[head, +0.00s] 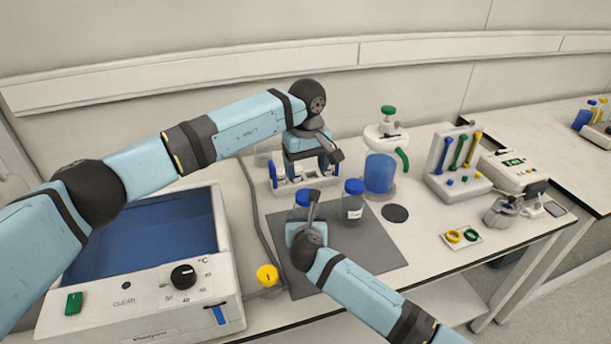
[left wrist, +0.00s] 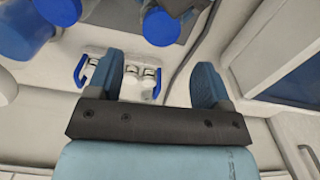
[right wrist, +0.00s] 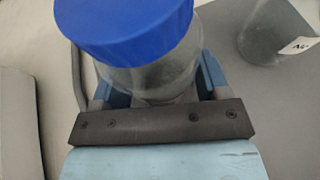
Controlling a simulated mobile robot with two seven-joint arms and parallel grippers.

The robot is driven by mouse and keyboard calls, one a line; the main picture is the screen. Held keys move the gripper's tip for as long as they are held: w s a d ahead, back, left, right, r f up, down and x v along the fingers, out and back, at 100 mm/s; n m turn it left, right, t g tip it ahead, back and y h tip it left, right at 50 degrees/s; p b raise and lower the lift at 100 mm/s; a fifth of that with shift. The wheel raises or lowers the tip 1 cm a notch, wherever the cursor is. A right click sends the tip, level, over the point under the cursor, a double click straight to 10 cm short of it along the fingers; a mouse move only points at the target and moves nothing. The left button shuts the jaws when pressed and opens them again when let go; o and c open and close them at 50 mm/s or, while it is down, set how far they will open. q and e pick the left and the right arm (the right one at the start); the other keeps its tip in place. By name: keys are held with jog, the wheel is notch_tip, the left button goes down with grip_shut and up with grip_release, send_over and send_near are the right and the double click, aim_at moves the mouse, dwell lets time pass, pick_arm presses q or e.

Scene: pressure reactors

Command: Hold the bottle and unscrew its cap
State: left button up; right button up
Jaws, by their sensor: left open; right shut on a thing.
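A glass bottle (right wrist: 155,78) with a blue cap (right wrist: 125,28) stands upright on the grey mat (head: 376,249). My right gripper (right wrist: 160,90) is shut around its glass body, below the cap. In the head view the blue cap (head: 302,197) shows just above my right gripper (head: 308,218), which hides most of the bottle. The cap sits on the bottle. My left gripper (head: 312,170) is open and empty, above and behind the bottle. The left wrist view shows its two fingers (left wrist: 160,85) spread apart, with blue caps (left wrist: 160,27) beyond them.
A second blue-capped bottle (head: 353,205) stands close to the right on the mat. A blue-ended rack (head: 280,180) with white vials is behind, near my left gripper. A blue vessel (head: 380,174) stands at the back right. A water bath (head: 150,265) fills the left. The mat's front right is clear.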

aim_at(305, 194)
pick_arm(q)
jog(key=shift+f+m, duration=0.15)
jog(key=shift+m, duration=0.15)
jog(key=shift+a+f, duration=0.1)
jog(key=shift+f, duration=0.15)
notch_tip(305, 194, down, 7)
jog(key=shift+f, duration=0.15)
jog(key=c, duration=0.9)
jog(key=n, duration=0.6)
jog(key=shift+n, duration=0.3)
